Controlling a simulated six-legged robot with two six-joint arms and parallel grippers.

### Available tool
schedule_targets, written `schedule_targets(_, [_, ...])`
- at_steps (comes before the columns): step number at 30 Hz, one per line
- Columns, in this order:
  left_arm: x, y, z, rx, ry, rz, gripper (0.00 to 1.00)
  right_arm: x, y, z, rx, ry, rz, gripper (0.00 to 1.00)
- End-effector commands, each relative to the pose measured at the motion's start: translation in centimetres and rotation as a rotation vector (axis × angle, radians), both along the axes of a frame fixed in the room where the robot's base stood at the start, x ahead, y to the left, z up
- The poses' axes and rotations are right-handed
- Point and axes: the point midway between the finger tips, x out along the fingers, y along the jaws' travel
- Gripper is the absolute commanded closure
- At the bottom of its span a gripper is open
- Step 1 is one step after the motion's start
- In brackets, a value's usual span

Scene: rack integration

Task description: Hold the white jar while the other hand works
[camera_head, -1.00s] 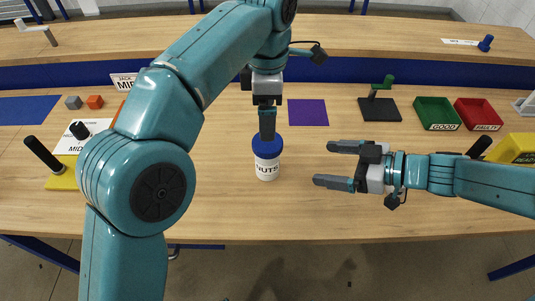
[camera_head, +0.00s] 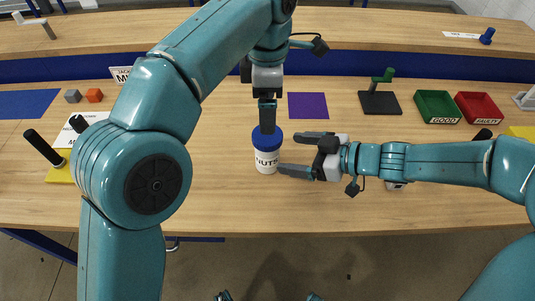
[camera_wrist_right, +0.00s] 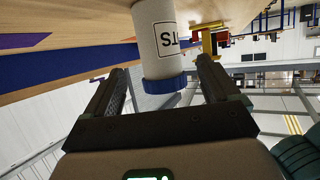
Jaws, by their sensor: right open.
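The white jar (camera_head: 267,161), with a blue lid (camera_head: 267,138) and dark lettering, stands upright on the wooden table. My left gripper (camera_head: 267,128) points down from above, its tips at the lid; its fingers overlap edge-on, so their gap is hidden. My right gripper (camera_head: 292,153) is open just right of the jar, its fingers pointing left towards it. In the right wrist view, the jar (camera_wrist_right: 158,35) appears inverted, lid (camera_wrist_right: 164,84) down, ahead of the right gripper's spread fingers (camera_wrist_right: 162,72), with visible room on both sides.
A purple mat (camera_head: 308,105) lies behind the jar. A dark stand with a green handle (camera_head: 380,100), a green bin (camera_head: 437,106) and a red bin (camera_head: 478,107) are back right. Small grey (camera_head: 72,96) and orange (camera_head: 95,95) blocks are at left. The table front is clear.

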Motion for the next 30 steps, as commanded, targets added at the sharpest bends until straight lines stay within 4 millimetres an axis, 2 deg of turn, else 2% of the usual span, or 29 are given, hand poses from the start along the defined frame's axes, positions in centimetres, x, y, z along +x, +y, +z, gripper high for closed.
schedule_targets(6, [0.1, 0.0, 0.0, 0.0, 0.0, 0.0, 0.07, 1.8, 3.7, -1.7, 0.0, 0.002, 0.004, 0.11])
schedule_targets(12, [0.1, 0.0, 0.0, 0.0, 0.0, 0.0, 0.07, 2.8, 5.9, -2.7, 0.0, 0.0, 0.001, 0.11])
schedule_targets(18, [0.1, 0.0, 0.0, 0.0, 0.0, 0.0, 0.07, 3.3, 6.7, -3.0, 0.0, 0.0, -0.001, 0.11])
schedule_targets(26, [0.1, 0.0, 0.0, 0.0, 0.0, 0.0, 0.07, 3.3, 6.7, -3.1, 0.0, 0.0, -0.001, 0.11])
schedule_targets(30, [0.1, 0.0, 0.0, 0.0, 0.0, 0.0, 0.07, 3.3, 6.7, -3.1, 0.0, 0.0, -0.001, 0.57])
